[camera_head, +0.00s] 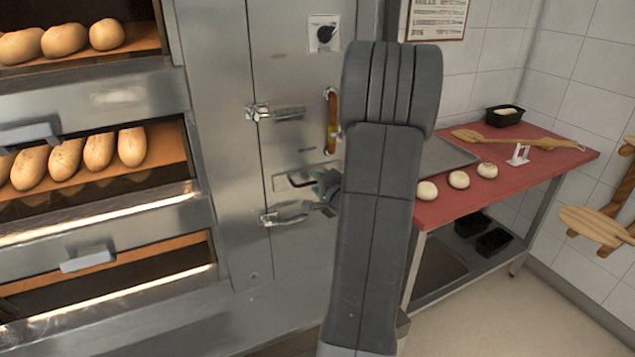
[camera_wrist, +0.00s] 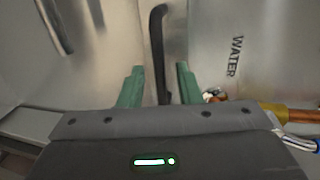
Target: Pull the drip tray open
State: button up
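A dark bar handle (camera_wrist: 158,45) stands out from the steel oven panel in the wrist view and runs down between my green fingertips. It appears to belong to the small drawer-like front (camera_head: 297,180) in the head view, which looks like the drip tray and sits flush with the panel. My gripper (camera_wrist: 159,82) is open, one finger on each side of the handle, with gaps visible on both sides. In the head view my gripper (camera_head: 326,187) is at the panel, partly hidden by my arm. The lower end of the handle is hidden behind the gripper body.
Metal latches (camera_head: 285,214) and (camera_head: 275,112) sit below and above the tray front. A copper-coloured pipe (camera_wrist: 298,114) runs beside the fingers, near a WATER label (camera_wrist: 236,56). Oven decks with loaves (camera_head: 80,157) are left; a red-topped table (camera_head: 520,165) is right.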

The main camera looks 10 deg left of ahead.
jog(key=shift+c, duration=0.2)
grip_shut()
jog(key=f+b+v, duration=0.2)
jog(key=b+v, duration=0.2)
jog(key=v, duration=0.7)
jog(key=s+f+b+v, duration=0.1)
jog(key=b+v, duration=0.4)
jog(key=v, duration=0.6)
jog(key=shift+d+f, duration=0.3)
jog(key=shift+f, duration=0.4)
jog(key=shift+s, duration=0.1)
